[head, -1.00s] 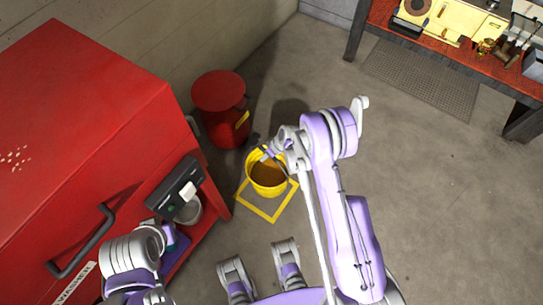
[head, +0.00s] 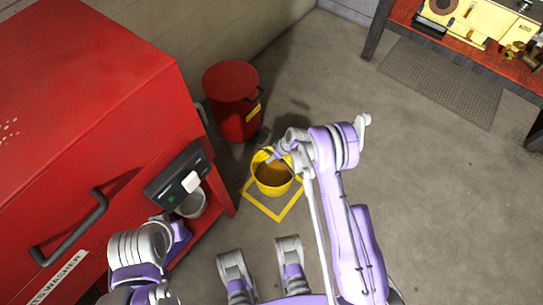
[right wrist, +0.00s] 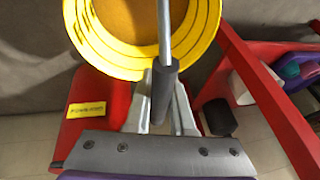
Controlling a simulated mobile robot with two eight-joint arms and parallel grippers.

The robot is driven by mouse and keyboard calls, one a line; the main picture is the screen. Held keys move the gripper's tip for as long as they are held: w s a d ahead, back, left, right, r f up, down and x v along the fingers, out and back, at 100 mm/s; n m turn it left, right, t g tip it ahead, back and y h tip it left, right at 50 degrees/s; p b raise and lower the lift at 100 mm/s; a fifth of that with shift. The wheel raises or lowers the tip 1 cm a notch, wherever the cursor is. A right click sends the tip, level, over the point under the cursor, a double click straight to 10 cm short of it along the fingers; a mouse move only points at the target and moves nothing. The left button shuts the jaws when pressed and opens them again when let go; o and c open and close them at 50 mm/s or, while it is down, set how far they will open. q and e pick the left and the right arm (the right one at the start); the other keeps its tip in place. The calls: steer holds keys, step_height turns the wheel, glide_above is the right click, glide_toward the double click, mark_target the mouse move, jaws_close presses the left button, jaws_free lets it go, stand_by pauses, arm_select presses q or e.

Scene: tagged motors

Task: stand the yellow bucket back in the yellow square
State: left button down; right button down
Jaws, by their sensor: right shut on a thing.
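The yellow bucket (head: 272,186) is upright, with its open top toward me and brown-orange inside. In the head view it overlaps the back part of the yellow square (head: 262,207) outlined on the floor; I cannot tell whether its base touches the floor. My right gripper (head: 279,155) is at the bucket's far rim. In the right wrist view the gripper (right wrist: 163,95) is shut on the dark grip of the bucket's handle, with the yellow rim (right wrist: 105,50) beyond it. My left arm shows at lower left, but its gripper cannot be made out.
A red lidded bin (head: 232,115) with a yellow label stands just behind the bucket. A red parts washer (head: 95,110) fills the left, with a grey pail (head: 191,205) on its lower shelf. A workbench (head: 470,50) is at upper right.

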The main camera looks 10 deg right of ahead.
step_height(320, 180, down, 9)
steer(key=b, duration=0.6)
steer(key=shift+f+b, duration=0.5)
steer(key=shift+b, duration=0.1)
stand_by(0.6)
steer(key=c, duration=0.8)
jaws_free()
steer(key=shift+c, duration=0.2)
steer(key=shift+o, duration=0.8)
